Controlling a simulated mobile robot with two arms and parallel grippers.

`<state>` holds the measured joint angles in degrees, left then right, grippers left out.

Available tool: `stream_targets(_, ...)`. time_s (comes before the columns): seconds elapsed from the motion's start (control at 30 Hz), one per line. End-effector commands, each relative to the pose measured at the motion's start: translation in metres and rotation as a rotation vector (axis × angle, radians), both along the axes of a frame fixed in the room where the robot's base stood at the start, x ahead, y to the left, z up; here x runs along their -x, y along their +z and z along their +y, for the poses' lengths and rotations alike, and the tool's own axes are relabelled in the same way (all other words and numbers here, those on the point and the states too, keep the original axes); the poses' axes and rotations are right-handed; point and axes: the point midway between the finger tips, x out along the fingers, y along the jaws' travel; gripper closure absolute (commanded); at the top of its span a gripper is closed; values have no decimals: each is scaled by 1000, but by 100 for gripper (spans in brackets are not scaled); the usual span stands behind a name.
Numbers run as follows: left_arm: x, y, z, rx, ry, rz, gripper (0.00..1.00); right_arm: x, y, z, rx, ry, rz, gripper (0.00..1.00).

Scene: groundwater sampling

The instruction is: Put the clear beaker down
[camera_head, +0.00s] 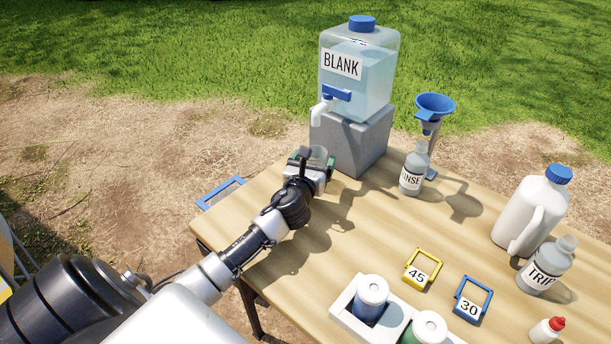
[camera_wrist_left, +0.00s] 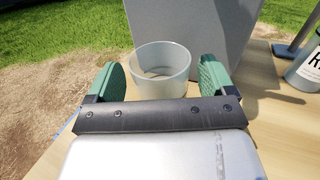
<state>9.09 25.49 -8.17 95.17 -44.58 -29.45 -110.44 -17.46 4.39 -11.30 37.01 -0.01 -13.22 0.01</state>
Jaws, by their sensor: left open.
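The clear beaker (camera_wrist_left: 161,84) stands upright on the wooden table in the left wrist view, in front of the grey block. In the head view the beaker (camera_head: 318,156) is mostly hidden behind my left gripper (camera_head: 312,168). My left gripper also shows in the left wrist view (camera_wrist_left: 160,88), with its green fingers open on both sides of the beaker. Gaps show between the fingers and the beaker wall. My right gripper is not in view.
A BLANK water tank (camera_head: 375,85) with a spigot stands on the grey block (camera_head: 352,142) just behind the beaker. The RINSE bottle (camera_head: 413,170) and blue funnel (camera_head: 434,106) stand to the right. A white jug (camera_head: 530,215), the TRIP bottle (camera_head: 545,268) and a white tray (camera_head: 345,312) are nearer.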

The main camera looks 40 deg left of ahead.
Motion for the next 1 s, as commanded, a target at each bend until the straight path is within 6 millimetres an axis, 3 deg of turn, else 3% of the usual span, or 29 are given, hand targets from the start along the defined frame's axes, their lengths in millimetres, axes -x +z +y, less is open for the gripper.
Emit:
stream_targets(0.17,40,0,-13,2,-2,2,16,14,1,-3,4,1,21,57)
stream_targets(0.43,84,0,-27,2,-1,0,16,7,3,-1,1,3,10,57)
stream_targets(0.6,95,1,-31,1,0,-1,16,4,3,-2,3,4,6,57)
stream_targets(1.0,95,1,-31,2,0,-2,16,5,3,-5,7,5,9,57)
